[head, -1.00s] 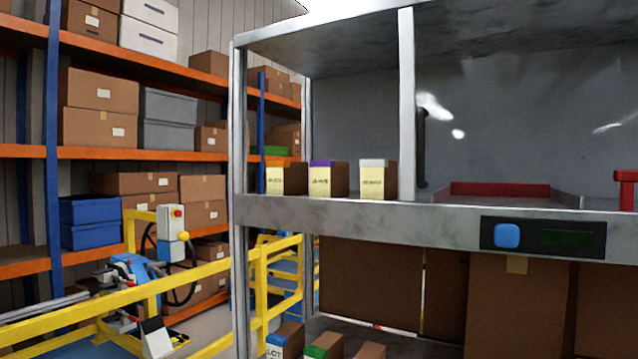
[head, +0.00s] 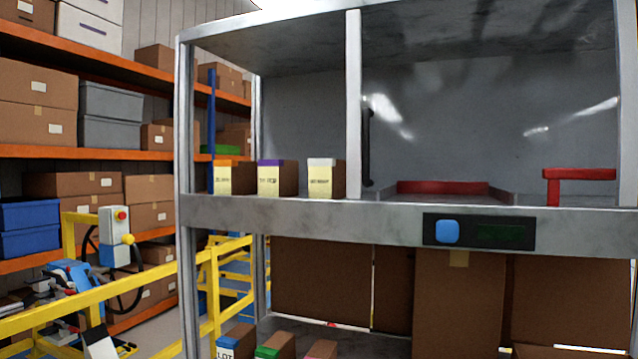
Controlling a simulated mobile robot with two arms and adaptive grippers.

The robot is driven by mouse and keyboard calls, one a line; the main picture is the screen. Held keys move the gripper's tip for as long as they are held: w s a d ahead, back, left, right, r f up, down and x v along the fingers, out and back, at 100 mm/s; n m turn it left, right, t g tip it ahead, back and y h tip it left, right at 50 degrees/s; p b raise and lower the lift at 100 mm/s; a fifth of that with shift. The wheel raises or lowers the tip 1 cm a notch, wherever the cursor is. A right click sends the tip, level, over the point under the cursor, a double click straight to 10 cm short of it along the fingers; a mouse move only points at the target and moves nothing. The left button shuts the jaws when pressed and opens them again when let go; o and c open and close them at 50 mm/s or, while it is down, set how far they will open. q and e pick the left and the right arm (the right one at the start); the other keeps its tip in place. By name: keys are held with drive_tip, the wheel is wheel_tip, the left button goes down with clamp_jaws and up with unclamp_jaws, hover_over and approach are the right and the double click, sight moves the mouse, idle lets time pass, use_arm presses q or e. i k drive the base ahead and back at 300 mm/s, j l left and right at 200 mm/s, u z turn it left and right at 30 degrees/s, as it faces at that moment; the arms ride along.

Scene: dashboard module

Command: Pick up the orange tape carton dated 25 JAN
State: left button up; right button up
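A carton with an orange tape top (head: 226,179) stands upright at the left end of the metal shelf (head: 300,213), with a pale label whose small print I cannot read clearly. Beside it to the right stand a purple-taped carton (head: 276,179) and a white-taped carton (head: 325,179). On the lower level are a blue-taped carton (head: 234,341) marked LOT, a green-taped carton (head: 275,345) and a pink-taped carton (head: 321,349), cut by the bottom edge. Neither of my grippers shows in the head view.
A white upright post (head: 353,105) stands right of the upper cartons. Further right are a red-edged tray (head: 440,188), a red bracket (head: 578,175) and a panel with a blue button (head: 447,232). Yellow railings (head: 150,285) and orange racking (head: 120,152) stand at left.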

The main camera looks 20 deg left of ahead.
sight(237, 177)
drive_tip(key=i+u, duration=0.4)
drive_tip(key=i+l+u, duration=0.15)
drive_tip(key=i+u, duration=0.2)
drive_tip(key=i, duration=0.05)
